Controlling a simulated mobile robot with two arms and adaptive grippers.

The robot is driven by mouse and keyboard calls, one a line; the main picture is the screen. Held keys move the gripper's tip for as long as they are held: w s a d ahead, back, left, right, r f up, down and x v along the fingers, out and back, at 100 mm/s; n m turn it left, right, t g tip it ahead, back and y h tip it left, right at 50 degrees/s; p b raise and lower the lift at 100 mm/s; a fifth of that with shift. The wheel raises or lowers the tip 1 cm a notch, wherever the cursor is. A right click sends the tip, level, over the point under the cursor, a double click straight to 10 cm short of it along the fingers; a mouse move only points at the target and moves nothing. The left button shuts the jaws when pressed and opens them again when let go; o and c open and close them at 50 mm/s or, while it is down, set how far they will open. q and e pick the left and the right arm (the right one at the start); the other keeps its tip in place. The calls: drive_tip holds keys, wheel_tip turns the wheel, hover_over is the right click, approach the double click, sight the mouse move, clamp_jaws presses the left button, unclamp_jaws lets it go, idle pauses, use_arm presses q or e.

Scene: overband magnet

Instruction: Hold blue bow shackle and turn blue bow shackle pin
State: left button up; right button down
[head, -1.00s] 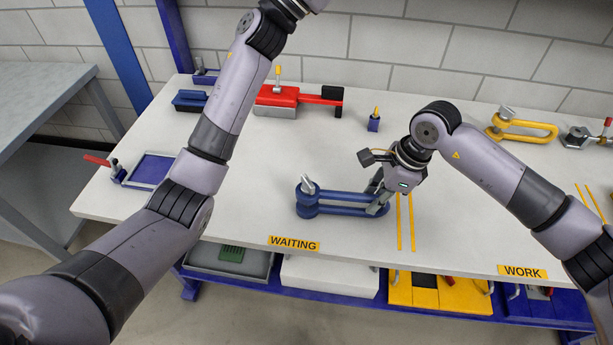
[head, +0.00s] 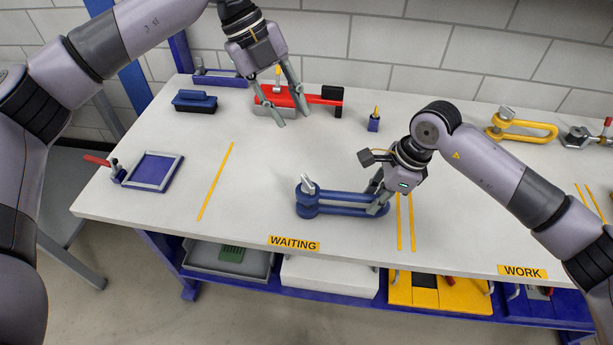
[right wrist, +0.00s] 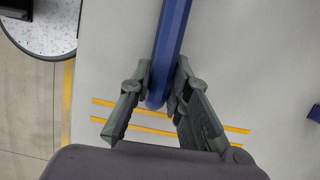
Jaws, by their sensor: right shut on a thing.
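The blue bow shackle (head: 335,208) lies on the white table in the WAITING area in the head view. Its grey pin (head: 308,185) sticks up at the shackle's left end. My right gripper (head: 376,200) is shut on the shackle's rounded right end. In the right wrist view, the blue shackle bar (right wrist: 168,55) runs between the two fingers (right wrist: 160,95). My left gripper (head: 278,115) is open and empty, fingers pointing down. It hangs in front of the red tool at the back, apart from the shackle and its pin.
A yellow shackle (head: 535,130) and another metal shackle (head: 580,137) lie at the back right. A blue brush (head: 195,102), a blue tray (head: 153,170) and a small blue holder with a yellow tip (head: 374,121) stand around.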

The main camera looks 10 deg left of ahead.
sight(309, 182)
use_arm(q)
drive_tip(key=s+d+f+y, duration=0.1)
drive_tip(key=f, duration=0.1)
drive_tip(key=s+d+f+y, duration=0.1)
drive_tip(key=d+y, duration=0.1)
drive_tip(key=s+d+f+y, duration=0.1)
drive_tip(key=f, duration=0.1)
drive_tip(key=shift+s+d+f+t+y, duration=0.3)
drive_tip(key=shift+s+d+f, duration=0.05)
drive_tip(key=shift+s+f, duration=0.15)
drive_tip(key=shift+f, duration=4.6)
clamp_jaws()
drive_tip(key=shift+n, duration=0.3)
